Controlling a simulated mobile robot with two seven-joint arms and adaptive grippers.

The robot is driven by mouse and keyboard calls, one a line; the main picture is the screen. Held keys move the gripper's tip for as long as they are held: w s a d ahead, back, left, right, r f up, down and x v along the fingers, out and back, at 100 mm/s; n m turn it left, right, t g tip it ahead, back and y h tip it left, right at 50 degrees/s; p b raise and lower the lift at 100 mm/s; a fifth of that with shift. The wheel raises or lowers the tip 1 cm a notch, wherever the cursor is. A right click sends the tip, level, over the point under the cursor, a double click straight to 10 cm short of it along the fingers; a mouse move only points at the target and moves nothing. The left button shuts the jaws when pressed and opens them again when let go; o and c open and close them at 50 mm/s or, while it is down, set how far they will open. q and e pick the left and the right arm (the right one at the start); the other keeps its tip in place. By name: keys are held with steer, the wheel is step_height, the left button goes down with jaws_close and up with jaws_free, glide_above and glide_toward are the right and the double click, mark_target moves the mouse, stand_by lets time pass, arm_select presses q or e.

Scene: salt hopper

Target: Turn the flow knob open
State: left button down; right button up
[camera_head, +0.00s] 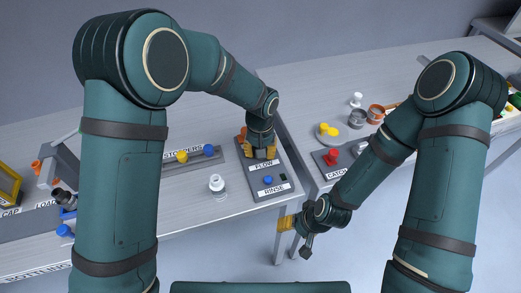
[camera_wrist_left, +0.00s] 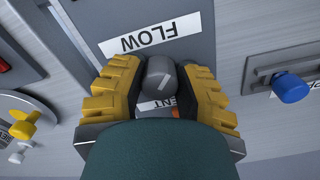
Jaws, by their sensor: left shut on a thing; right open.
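The grey flow knob (camera_wrist_left: 158,76), with a pale line on its top, stands on the dark panel (camera_head: 281,188) by the "FLOW" label (camera_wrist_left: 150,37). My left gripper (camera_head: 260,150) reaches down onto it in the head view. In the left wrist view its yellow fingers (camera_wrist_left: 160,88) are shut on the knob, one on each side. The knob is hidden by the gripper in the head view. Part of another label shows behind the knob. My right gripper (camera_head: 287,224) is open and empty, low in front of the table's edge.
A blue button (camera_head: 268,180) by the "RINSE" label is on the same panel. A white bottle (camera_head: 217,184) stands left of it. A stopper rack holds a blue stopper (camera_head: 208,150) and a yellow one (camera_head: 182,156). A red knob (camera_head: 331,154) is on the right table, across a gap.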

arm_select(q)
steer(key=m, duration=0.5)
steer(key=shift+a+m, duration=0.1)
steer(key=shift+m, duration=0.2)
steer(key=shift+f+m+p, duration=0.1)
steer(key=shift+m+p, duration=0.45)
steer(key=shift+m, duration=1.55)
steer(key=c, duration=0.6)
jaws_free()
step_height(320, 180, up, 12)
